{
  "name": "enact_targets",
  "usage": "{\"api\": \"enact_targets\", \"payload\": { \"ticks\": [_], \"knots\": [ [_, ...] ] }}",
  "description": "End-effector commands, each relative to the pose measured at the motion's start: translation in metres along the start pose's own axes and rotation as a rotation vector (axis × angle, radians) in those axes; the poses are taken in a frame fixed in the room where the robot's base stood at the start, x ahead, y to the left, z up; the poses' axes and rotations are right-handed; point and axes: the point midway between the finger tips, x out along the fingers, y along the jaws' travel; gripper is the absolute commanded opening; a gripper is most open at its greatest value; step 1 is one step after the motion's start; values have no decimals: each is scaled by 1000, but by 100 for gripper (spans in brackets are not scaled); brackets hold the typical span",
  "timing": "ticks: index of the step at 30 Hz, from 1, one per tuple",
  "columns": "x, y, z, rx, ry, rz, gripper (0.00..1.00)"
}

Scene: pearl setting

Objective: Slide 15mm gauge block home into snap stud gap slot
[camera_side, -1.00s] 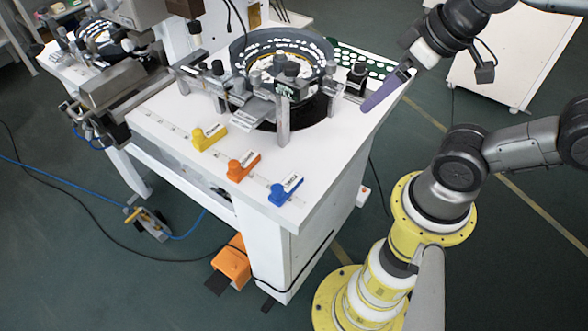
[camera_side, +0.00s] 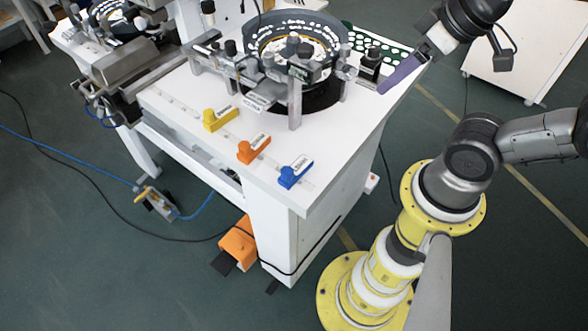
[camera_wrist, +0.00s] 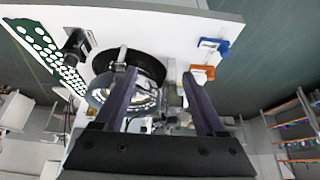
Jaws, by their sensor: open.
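Three small handled blocks with white labels sit in a row near the table's front edge: yellow (camera_side: 219,119), orange (camera_side: 253,148) and blue (camera_side: 295,173). Their labels are too small to read, so I cannot tell which is 15mm. The blue block (camera_wrist: 214,45) and orange block (camera_wrist: 203,73) also show in the wrist view. I cannot make out the snap stud gap slot. My gripper (camera_side: 385,88) hangs by the table's right edge, up and right of the blocks. In the wrist view my gripper (camera_wrist: 160,72) has its purple fingers wide apart and empty.
A round bowl feeder (camera_side: 294,45) with metal posts and brackets fills the table's back middle. The white tabletop (camera_side: 335,140) is bare between the blue block and the right edge.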

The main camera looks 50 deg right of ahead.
Motion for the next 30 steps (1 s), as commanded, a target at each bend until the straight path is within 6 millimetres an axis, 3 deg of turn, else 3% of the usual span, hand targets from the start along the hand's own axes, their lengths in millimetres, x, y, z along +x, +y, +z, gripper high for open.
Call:
{"api": "enact_targets", "payload": {
  "ticks": [7,17,23,30],
  "knots": [
    [0,0,1,142,-5,0,72],
    [-9,-6,-25,838,-48,6,72],
    [-1,-23,-50,1227,-136,45,72],
    [27,-65,-78,1613,-262,186,72]
  ]
}}
